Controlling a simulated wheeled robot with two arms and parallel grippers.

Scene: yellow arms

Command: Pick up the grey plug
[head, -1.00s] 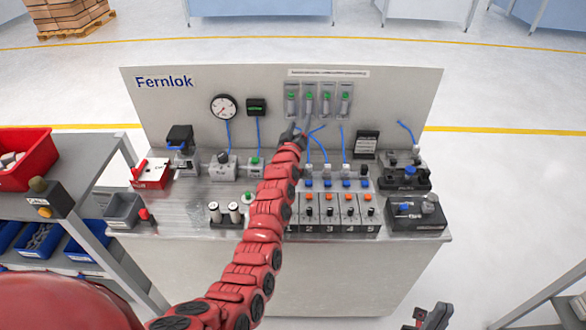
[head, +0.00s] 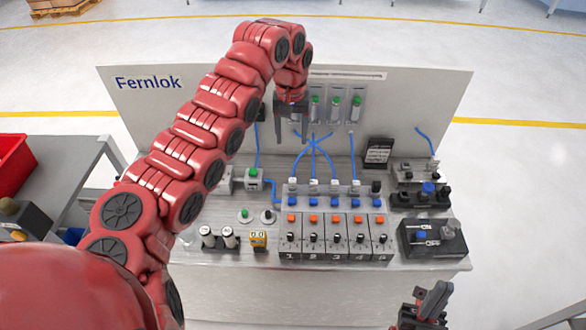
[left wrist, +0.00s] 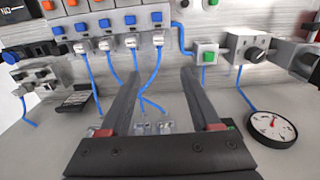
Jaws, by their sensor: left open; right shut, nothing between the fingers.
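Several pale grey plugs with blue tubes sit in a row above the blue buttons; one pale grey plug (head: 314,183) is near the row's middle, and the row also shows in the left wrist view (left wrist: 130,41). A dark plug-like piece (head: 376,186) without a tube stands at the row's right end. I cannot tell which one is the task's grey plug. My left gripper (head: 292,138) is open and empty, in front of the back panel, fingers down in the head view. In the left wrist view its fingers (left wrist: 159,72) point toward the tubes. My right gripper (head: 428,298) is shut and empty at the bottom.
The upright panel (head: 175,130) carries several green-topped cylinders (head: 335,108) behind the left gripper. A gauge (left wrist: 272,126) shows in the wrist view. Numbered switch blocks (head: 335,238) and black boxes (head: 432,238) crowd the bench.

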